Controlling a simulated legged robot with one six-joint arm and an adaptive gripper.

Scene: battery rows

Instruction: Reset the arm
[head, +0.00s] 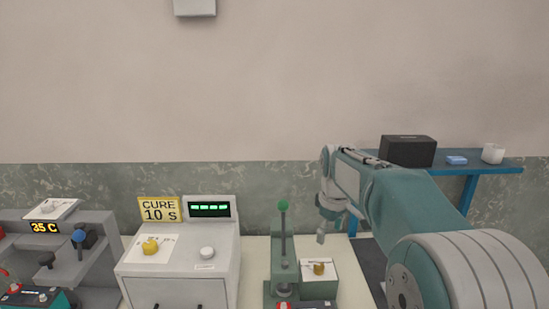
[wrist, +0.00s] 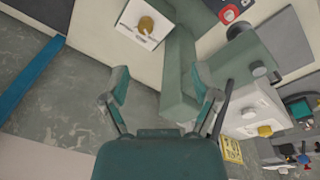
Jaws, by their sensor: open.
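My arm reaches in from the right in the head view, with my gripper (head: 328,225) hanging downward above the right part of the bench, near the green lever press (head: 283,245). In the wrist view my gripper (wrist: 161,88) has its two fingers spread wide apart with nothing between them. The fingers show in front of the press column (wrist: 180,70) and bare floor, and I cannot tell the exact gap to the column.
A blue shelf (head: 470,168) holds a black box (head: 407,151) and a white cup (head: 492,153).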

